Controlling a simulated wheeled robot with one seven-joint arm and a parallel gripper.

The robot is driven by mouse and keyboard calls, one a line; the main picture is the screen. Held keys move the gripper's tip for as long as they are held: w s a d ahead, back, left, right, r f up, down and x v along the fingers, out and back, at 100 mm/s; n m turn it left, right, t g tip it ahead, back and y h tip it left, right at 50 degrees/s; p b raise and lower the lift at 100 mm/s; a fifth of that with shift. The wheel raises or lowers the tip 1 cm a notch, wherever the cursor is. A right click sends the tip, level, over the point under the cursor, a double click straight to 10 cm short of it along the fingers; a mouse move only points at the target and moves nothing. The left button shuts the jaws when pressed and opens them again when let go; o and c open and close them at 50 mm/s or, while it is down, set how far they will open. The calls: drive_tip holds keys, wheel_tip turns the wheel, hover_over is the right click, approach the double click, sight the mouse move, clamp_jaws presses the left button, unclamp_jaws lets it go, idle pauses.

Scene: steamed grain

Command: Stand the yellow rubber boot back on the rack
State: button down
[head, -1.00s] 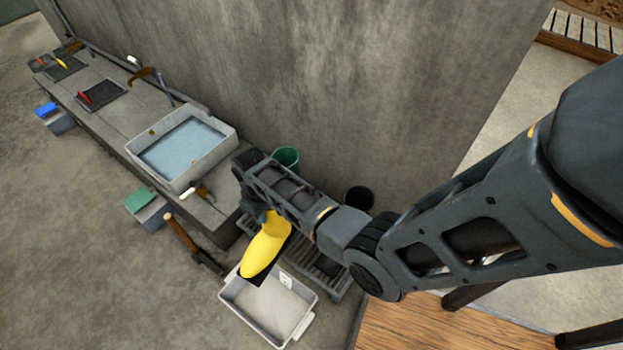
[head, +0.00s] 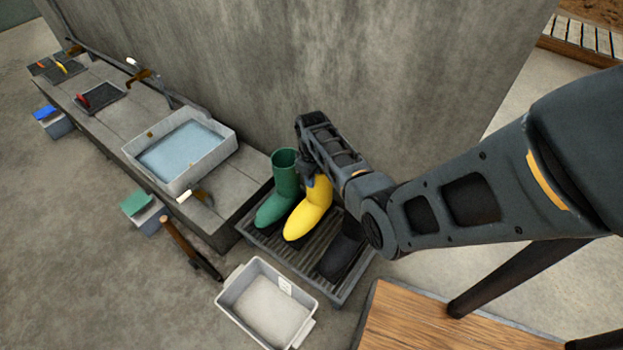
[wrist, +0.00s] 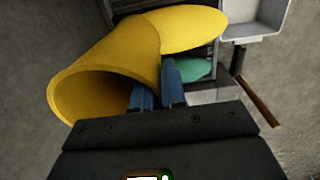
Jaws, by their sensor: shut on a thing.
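The yellow boot (head: 312,212) is between the green boot (head: 282,190) and the black boot (head: 343,256), over the slatted rack (head: 312,252). It looks upright, toe toward the front left. I cannot tell whether its sole touches the slats. My gripper (head: 307,175) is shut on the upper shaft of the yellow boot. In the wrist view the blue fingers (wrist: 158,92) are at the boot's shaft (wrist: 110,62), and its open top faces lower left. My arm hides part of the black boot.
A grey tray (head: 232,291) lies on the floor in front of the rack. A wooden-handled tool (head: 185,243) lies left of it. A stone bench with a water basin (head: 222,148) stands to the left. The concrete wall is behind, a wooden surface (head: 400,325) at front right.

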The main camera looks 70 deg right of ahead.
drive_tip(key=b, duration=0.6)
hover_over(312, 207)
drive_tip(key=shift+w+d+f, duration=0.1)
drive_tip(key=shift+f, duration=1.5)
drive_tip(key=shift+w+d+f, duration=0.1)
drive_tip(key=shift+f, duration=1.45)
drive_tip(key=shift+f+b, duration=0.45)
drive_tip(key=shift+f, duration=0.15)
drive_tip(key=c, duration=1.1)
unclamp_jaws()
drive_tip(key=shift+s, duration=0.1)
drive_tip(key=shift+a, duration=0.1)
